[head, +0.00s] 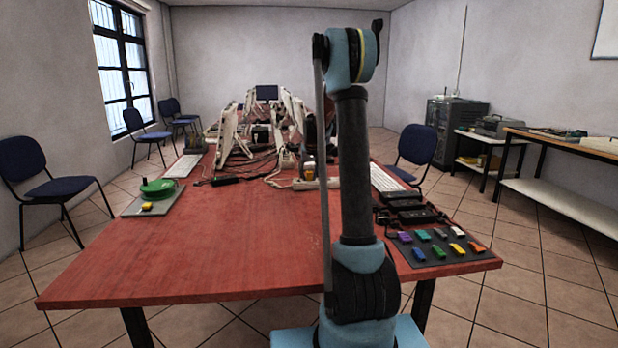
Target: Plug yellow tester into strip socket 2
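Several small coloured blocks lie on a dark mat (447,262) at the table's right front corner; one of them is a yellow block (457,249). Another small yellow block (147,206) lies on a grey-green mat (131,209) at the left, in front of a green round reel. I cannot tell which is the yellow tester. A pale strip-like thing (318,184) lies mid-table, partly hidden behind my arm; its sockets cannot be made out. My arm rises upright in front of the table; my gripper cannot be made out.
The red table (200,255) is clear at its front. Tangled dark cables, tilted white panels and black adapters (418,215) fill its middle and right. A white keyboard (182,166) lies left. Chairs stand both sides; side tables (560,190) stand right.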

